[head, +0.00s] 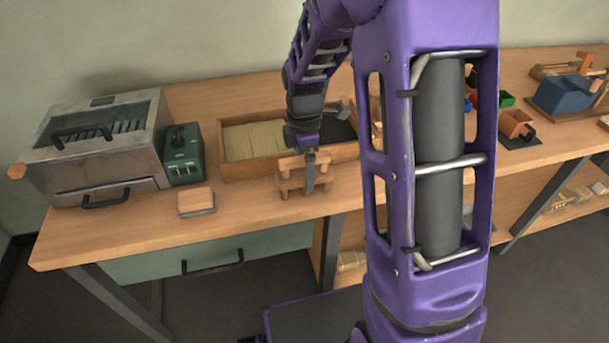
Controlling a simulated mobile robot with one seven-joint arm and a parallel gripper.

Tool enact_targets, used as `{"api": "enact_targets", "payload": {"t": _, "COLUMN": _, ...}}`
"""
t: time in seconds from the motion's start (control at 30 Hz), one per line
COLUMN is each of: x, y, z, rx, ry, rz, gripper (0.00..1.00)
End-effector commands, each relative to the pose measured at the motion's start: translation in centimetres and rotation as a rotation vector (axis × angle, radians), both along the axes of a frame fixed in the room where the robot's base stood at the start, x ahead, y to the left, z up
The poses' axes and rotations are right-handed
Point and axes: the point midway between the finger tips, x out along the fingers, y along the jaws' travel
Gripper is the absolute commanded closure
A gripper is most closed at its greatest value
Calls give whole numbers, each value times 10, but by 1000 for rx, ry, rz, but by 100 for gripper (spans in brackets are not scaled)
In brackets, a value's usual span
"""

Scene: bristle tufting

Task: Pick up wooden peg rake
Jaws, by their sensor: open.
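What looks like the wooden peg rake (290,183) stands near the front edge of the workbench, just in front of a shallow wooden tray. It is a small light-brown piece with a crossbar and short pegs. My gripper (310,182) points down at its right half, with one dark finger showing in front of the wood. The jaws are open. The other finger is hidden, and whether the fingers touch or straddle the rake cannot be told.
The wooden tray (238,176) holds pale bristle material and a dark section. A metal machine (95,150), a green box (183,160) and a small block (196,201) stand to the left. Coloured bins and a blue device (562,94) are at right. My arm hides the middle right.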

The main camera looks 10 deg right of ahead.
Motion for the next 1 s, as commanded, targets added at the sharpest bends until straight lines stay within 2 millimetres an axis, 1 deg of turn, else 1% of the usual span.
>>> {"api": "enact_targets", "payload": {"t": 0.23, "x": 0, "y": 0, "z": -2, "rx": 0, "ry": -1, "rz": 0, "gripper": 5}}
{"api": "enact_targets", "payload": {"t": 0.37, "x": 0, "y": 0, "z": -2, "rx": 0, "ry": -1, "rz": 0, "gripper": 28}}
{"api": "enact_targets", "payload": {"t": 0.4, "x": 0, "y": 0, "z": -2, "rx": 0, "ry": -1, "rz": 0, "gripper": 36}}
{"api": "enact_targets", "payload": {"t": 0.47, "x": 0, "y": 0, "z": -2, "rx": 0, "ry": -1, "rz": 0, "gripper": 46}}
{"api": "enact_targets", "payload": {"t": 0.5, "x": 0, "y": 0, "z": -2, "rx": 0, "ry": -1, "rz": 0, "gripper": 54}}
{"api": "enact_targets", "payload": {"t": 0.57, "x": 0, "y": 0, "z": -1, "rx": 0, "ry": -1, "rz": 0, "gripper": 64}}
{"api": "enact_targets", "payload": {"t": 0.6, "x": 0, "y": 0, "z": -1, "rx": 0, "ry": -1, "rz": 0, "gripper": 72}}
{"api": "enact_targets", "payload": {"t": 0.67, "x": 0, "y": 0, "z": -1, "rx": 0, "ry": -1, "rz": 0, "gripper": 82}}
{"api": "enact_targets", "payload": {"t": 0.7, "x": 0, "y": 0, "z": -1, "rx": 0, "ry": -1, "rz": 0, "gripper": 90}}
{"api": "enact_targets", "payload": {"t": 0.77, "x": 0, "y": 0, "z": -1, "rx": 0, "ry": -1, "rz": 0, "gripper": 100}}
{"api": "enact_targets", "payload": {"t": 1.0, "x": 0, "y": 0, "z": -1, "rx": 0, "ry": -2, "rz": 0, "gripper": 100}}
